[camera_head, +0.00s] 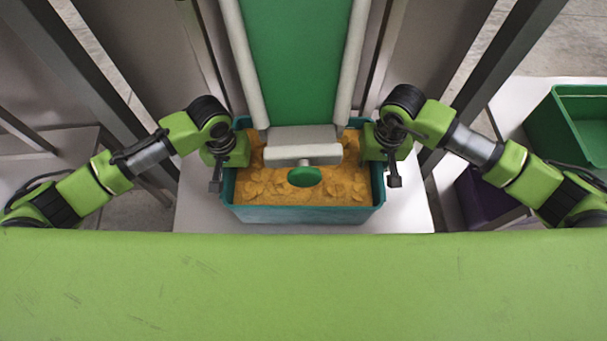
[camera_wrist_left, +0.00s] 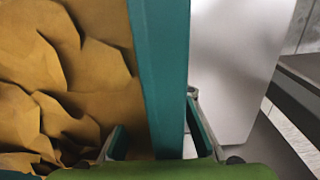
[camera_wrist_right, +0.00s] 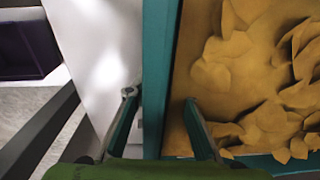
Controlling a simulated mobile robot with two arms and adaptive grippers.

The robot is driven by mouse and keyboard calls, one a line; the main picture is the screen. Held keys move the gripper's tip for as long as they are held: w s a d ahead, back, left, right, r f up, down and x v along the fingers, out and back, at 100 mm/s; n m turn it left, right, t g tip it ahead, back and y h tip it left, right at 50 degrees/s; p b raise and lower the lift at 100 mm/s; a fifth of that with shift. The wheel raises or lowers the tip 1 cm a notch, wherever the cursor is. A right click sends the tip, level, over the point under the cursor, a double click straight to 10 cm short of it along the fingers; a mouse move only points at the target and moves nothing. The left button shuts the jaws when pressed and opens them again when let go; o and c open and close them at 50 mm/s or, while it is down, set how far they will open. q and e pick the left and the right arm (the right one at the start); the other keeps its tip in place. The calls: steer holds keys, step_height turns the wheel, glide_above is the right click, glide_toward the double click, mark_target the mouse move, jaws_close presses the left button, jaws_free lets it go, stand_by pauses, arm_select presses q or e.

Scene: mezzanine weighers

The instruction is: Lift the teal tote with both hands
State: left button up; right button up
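The teal tote (camera_head: 300,215) stands on a pale table under the end of a green conveyor and is filled with yellow-brown chips (camera_head: 255,185). My left gripper (camera_head: 217,172) is at the tote's left wall. In the left wrist view the teal wall (camera_wrist_left: 163,80) runs between the two spread fingers. My right gripper (camera_head: 391,170) is at the tote's right wall. In the right wrist view that wall (camera_wrist_right: 157,70) also passes between spread fingers, with gaps on both sides. The fingertips are partly hidden by the arms in the head view.
The green conveyor belt (camera_head: 295,60) with grey side rails ends over the tote, with a grey bracket and green disc (camera_head: 304,177) above the chips. Dark posts stand on both sides. A green bin (camera_head: 578,120) sits on a table at right. A dark purple bin (camera_head: 485,195) is lower.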

arm_select(q)
steer(key=shift+f, duration=0.2)
arm_select(e)
steer(key=shift+f, duration=0.15)
arm_select(q)
jaws_close()
arm_select(e)
jaws_close()
arm_select(q)
steer(key=shift+w+r, duration=0.1)
steer(key=shift+r, duration=0.1)
arm_select(e)
steer(key=shift+w+r, duration=0.1)
steer(key=shift+r, duration=0.1)
